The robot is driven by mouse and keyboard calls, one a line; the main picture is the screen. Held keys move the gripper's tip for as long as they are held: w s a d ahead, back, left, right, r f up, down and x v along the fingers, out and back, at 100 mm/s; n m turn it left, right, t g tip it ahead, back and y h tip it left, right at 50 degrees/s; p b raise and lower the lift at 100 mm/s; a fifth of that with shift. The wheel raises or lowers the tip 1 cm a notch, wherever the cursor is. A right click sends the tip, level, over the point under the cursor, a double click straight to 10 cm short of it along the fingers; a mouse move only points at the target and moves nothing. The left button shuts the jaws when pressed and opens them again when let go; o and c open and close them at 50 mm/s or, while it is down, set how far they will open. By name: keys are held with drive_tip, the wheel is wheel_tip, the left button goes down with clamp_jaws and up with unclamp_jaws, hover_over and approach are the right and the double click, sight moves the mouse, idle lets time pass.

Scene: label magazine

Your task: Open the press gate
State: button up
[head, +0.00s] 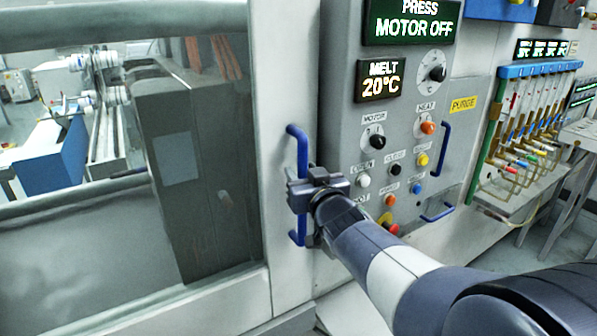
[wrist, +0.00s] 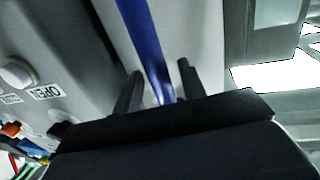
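The press gate (head: 268,90) is a light grey frame with a large window, standing closed against the control panel's side in the head view. Its blue upright bar handle (head: 302,148) is at the gate's right edge. My gripper (head: 300,192) is at the handle's lower half and hides part of it. In the wrist view the blue handle (wrist: 152,45) runs between the two dark fingers of my gripper (wrist: 159,80). Gaps show on both sides of the bar, so the fingers are open around it and not clamped.
The control panel (head: 350,120) is close right of the handle, with knobs, coloured buttons and a "MOTOR OFF" display (head: 413,22). Other blue handles (head: 445,148) are on the panel's right. A rack of coloured-tipped tubes (head: 530,120) stands further right. Machinery shows through the window.

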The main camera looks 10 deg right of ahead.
drive_tip(key=shift+w, duration=0.25)
drive_tip(key=shift+c, duration=0.3)
clamp_jaws()
